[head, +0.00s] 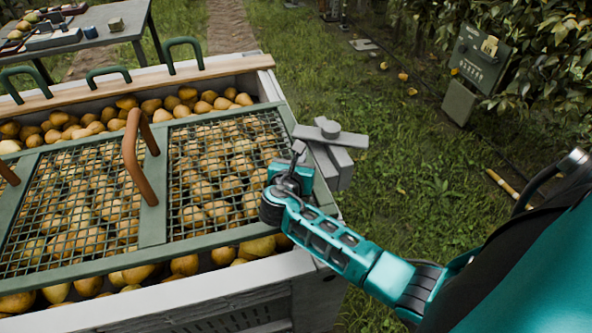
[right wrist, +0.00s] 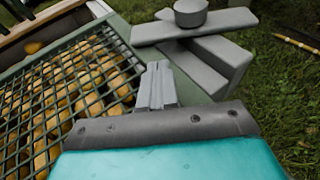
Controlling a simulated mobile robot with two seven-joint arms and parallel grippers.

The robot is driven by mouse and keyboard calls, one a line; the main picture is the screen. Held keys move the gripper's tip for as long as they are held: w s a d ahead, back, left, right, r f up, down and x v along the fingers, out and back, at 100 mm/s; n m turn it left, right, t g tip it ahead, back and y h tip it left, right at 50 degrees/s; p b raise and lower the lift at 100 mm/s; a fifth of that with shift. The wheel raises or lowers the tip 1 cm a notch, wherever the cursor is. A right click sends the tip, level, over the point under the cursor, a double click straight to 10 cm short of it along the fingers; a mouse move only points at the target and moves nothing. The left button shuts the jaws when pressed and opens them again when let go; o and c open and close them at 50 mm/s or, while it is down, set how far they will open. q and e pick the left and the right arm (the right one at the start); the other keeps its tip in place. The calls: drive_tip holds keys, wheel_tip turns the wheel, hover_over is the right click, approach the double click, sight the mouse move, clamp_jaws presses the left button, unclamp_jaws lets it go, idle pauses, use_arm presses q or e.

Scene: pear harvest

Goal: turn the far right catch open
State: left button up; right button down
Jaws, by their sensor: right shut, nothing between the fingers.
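The catch (head: 349,138) is a grey flat bar with a round hub, on a grey block (head: 341,167) at the right side of the bin. In the head view the bar lies roughly crosswise, one end over the green lid frame (head: 287,117). The catch also shows at the top of the right wrist view (right wrist: 225,22). My right gripper (head: 299,150) is just left of and nearer than the hub. Its narrow grey fingers (right wrist: 157,86) are shut and empty, apart from the bar. My left gripper is out of view.
The white bin (head: 190,300) holds many pears under a green mesh lid with a brown handle (head: 133,155). A wooden rail with green handles runs along the far rim. A table (head: 100,30) stands far left.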

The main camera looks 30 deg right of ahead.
sight(309, 138)
drive_tip(key=x, duration=0.2)
drive_tip(key=b+x, duration=0.1)
drive_tip(key=x, duration=0.3)
drive_tip(key=shift+d+r+b, duration=0.1)
drive_tip(key=shift+r+b, duration=0.25)
drive_tip(key=shift+w+d, duration=0.2)
drive_tip(key=shift+d, duration=0.05)
drive_tip(key=shift+w+d+r, duration=0.1)
